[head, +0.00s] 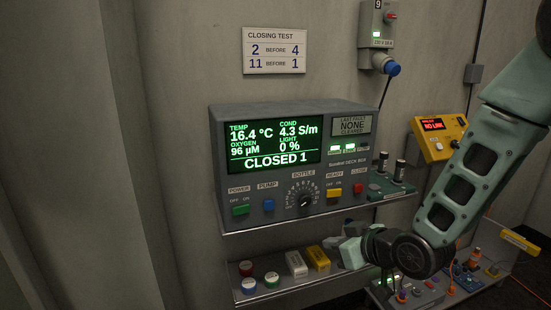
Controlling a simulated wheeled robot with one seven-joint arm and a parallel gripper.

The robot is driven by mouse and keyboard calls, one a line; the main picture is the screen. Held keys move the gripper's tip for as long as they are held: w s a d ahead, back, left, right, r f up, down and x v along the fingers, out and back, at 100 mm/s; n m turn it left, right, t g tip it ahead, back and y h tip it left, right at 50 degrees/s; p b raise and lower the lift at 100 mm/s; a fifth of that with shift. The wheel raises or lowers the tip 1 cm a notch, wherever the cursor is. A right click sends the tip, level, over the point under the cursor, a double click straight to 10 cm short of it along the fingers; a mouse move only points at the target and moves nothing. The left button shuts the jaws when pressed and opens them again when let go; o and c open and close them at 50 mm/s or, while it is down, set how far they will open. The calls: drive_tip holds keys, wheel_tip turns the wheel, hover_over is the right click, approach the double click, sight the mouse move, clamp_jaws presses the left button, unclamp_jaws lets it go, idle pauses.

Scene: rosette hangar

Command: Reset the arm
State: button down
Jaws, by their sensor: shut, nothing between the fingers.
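My arm enters from the upper right of the head view and bends at a dark joint low in the picture. My gripper (344,249) points left, shut and empty, just right of the yellow block on the lower shelf. It is small and partly hidden behind my own wrist. The grey deck box (216,160) stands above and left of it, with its screen (272,146) reading CLOSED 1. I cannot tell whether the gripper touches the shelf.
The lower shelf (262,295) holds a red-topped and a blue-topped jar, a white block (296,264) and a yellow block (318,258). A yellow NO LINK box (438,139) is at the right. Connector panels and an orange cable lie at lower right. A wall sign (274,50) hangs above.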

drive_tip(key=s+r+g+h, duration=0.2)
drive_tip(key=s+g, duration=0.3)
drive_tip(key=s, duration=0.9)
drive_tip(key=s+r+g+h, duration=0.3)
drive_tip(key=s+g+h, duration=0.1)
drive_tip(key=s, duration=1)
drive_tip(key=shift+s+d+n+g, duration=0.25)
drive_tip(key=shift+s+n+g, duration=0.05)
drive_tip(key=shift+g, duration=0.1)
drive_tip(key=shift+r, duration=0.1)
